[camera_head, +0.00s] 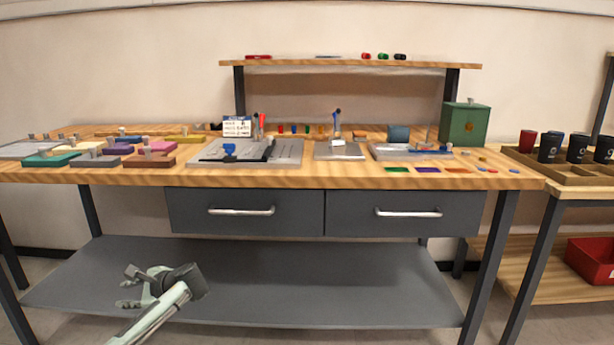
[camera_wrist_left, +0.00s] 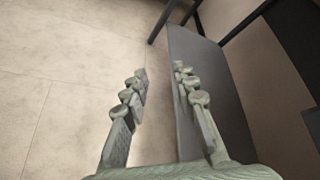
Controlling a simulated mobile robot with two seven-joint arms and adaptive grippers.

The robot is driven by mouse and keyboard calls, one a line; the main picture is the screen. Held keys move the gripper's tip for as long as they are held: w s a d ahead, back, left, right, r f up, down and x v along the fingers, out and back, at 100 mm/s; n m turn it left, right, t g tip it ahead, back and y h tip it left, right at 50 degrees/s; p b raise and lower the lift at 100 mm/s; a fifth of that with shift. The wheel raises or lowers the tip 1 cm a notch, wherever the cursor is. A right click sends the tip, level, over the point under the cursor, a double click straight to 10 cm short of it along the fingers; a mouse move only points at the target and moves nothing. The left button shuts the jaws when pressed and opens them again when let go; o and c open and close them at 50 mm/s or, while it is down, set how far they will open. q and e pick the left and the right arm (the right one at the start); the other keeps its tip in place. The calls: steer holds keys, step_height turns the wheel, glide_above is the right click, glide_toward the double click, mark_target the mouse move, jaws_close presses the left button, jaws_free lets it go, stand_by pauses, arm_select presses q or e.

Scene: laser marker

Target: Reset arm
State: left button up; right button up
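My left gripper (camera_head: 130,286) is low at the lower left of the head view, in front of the bench's grey lower shelf (camera_head: 300,285) and below the tabletop. In the left wrist view its two fingers (camera_wrist_left: 160,78) stand apart with nothing between them, so it is open and empty. Floor shows beyond and left of the fingers, and the grey shelf shows behind the right finger. My right gripper is in neither view.
The wooden workbench (camera_head: 340,180) carries coloured blocks at left, flat fixtures in the middle and a green box (camera_head: 464,124) at right. Two drawers (camera_head: 245,211) are shut. A side table (camera_head: 570,185) holds dark cups. A red bin (camera_head: 592,260) sits below it.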

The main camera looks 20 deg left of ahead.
arm_select(q)
steer(key=s+d+f+n+t+h, duration=0.2)
steer(key=s+d+f+t+h, duration=0.15)
steer(key=s+d+f, duration=0.75)
steer(key=s+d+r+n+h, duration=0.2)
steer(key=s+d+n+h, duration=0.25)
steer(key=s+d, duration=0.6)
steer(key=s+d+f+n+h, duration=0.2)
steer(key=s+d+f+h, duration=0.15)
steer(key=d, duration=0.65)
step_height(320, 180, down, 6)
steer(key=w+g+p, duration=0.1)
steer(key=p, duration=0.1)
steer(key=shift+w+a+f, duration=0.15)
steer(key=shift+a, duration=0.1)
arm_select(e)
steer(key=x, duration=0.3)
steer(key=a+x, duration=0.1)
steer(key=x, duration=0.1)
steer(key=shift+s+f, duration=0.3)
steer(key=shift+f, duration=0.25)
